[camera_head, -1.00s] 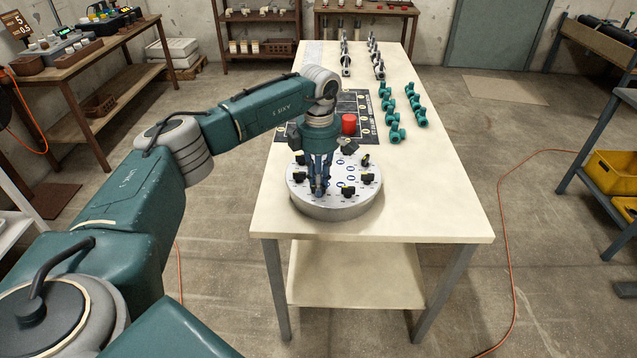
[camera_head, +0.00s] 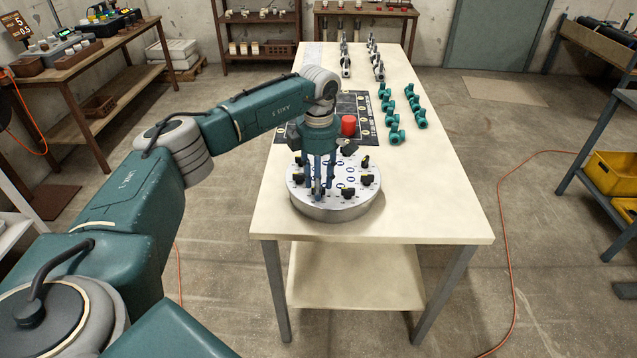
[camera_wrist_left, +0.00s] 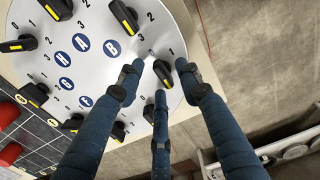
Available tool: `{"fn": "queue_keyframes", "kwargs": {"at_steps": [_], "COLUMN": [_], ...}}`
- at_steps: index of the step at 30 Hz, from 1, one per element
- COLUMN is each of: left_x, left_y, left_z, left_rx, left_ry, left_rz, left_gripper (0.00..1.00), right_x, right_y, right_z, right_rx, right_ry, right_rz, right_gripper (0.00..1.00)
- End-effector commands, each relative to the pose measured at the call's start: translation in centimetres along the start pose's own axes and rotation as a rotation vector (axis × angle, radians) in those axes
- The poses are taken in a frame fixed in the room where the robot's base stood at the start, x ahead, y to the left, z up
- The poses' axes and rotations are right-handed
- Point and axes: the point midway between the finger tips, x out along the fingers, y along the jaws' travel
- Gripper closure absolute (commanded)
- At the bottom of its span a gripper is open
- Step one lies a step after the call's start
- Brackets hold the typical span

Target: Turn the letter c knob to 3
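A round pale dial plate (camera_head: 334,212) sits on the near end of the table, with several black knobs around its rim. My left gripper (camera_head: 318,190) points down over its near left part. In the left wrist view the fingers (camera_wrist_left: 158,80) stand apart around one black knob (camera_wrist_left: 163,70) with a yellow mark at its lower end. Blue discs A (camera_wrist_left: 81,42), B (camera_wrist_left: 112,48) and H (camera_wrist_left: 63,58) are readable. My right gripper is not in view.
A red cylinder (camera_head: 348,125) stands on the dark mat (camera_head: 367,125) behind the plate. Teal pipe fittings (camera_head: 395,132) stand in rows on the table (camera_head: 440,205), with metal ones further back. The table's right front is clear.

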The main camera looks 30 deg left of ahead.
Motion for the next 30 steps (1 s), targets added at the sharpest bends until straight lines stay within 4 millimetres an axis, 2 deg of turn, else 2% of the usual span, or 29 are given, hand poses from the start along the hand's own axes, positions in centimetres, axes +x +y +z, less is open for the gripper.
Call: {"fn": "queue_keyframes", "kwargs": {"at_steps": [5,12,18,24,30], "left_x": [-2.3,-7.5,-10.7,-11.9,-11.9], "left_y": [0.1,0.1,0.1,0.0,0.0], "left_z": [0.1,0.1,0.0,0.0,0.0], "left_rx": [0.0,0.0,0.0,0.0,0.0], "left_ry": [-0.003,-0.004,-0.002,-0.001,-0.001], "left_rz": [0.004,0.005,0.004,0.002,0.001], "left_gripper": [0.65,0.65,0.65,0.65,0.65], "right_x": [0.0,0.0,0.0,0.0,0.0], "right_y": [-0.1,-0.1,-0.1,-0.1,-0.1], "right_z": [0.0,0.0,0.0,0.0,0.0], "right_rx": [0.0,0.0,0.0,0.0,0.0], "right_ry": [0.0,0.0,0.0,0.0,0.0], "right_rz": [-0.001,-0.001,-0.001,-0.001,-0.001], "right_gripper": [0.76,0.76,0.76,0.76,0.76]}}
